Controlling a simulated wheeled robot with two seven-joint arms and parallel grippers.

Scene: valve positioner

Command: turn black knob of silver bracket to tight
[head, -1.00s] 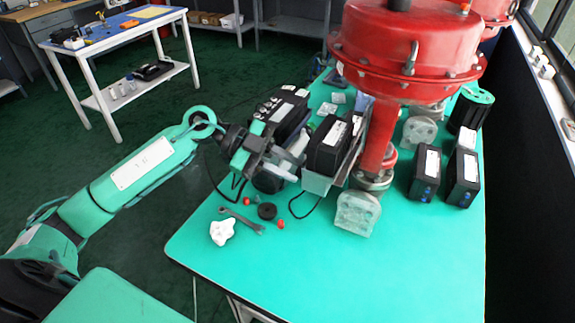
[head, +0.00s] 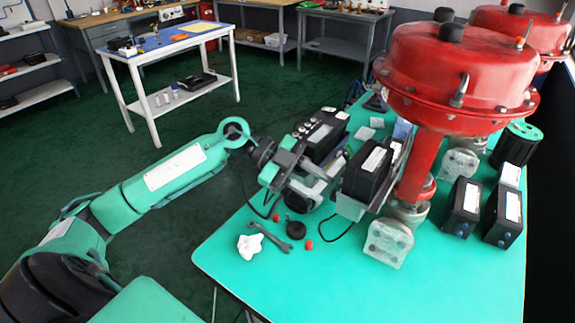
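The silver bracket (head: 349,207) holds a black box-shaped positioner (head: 369,172) against the stem of the red valve actuator (head: 458,75). I cannot make out a black knob on the bracket from here; its far side is hidden by the positioner and the valve. My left gripper (head: 327,178) is left of the positioner, above the table. Its light fingers point right towards the box, with a gap between them, and seem to hold nothing. My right gripper is not in view.
Black boxes (head: 461,207) stand at the right. Another black device (head: 322,133) sits behind my gripper. The table's front is clear.

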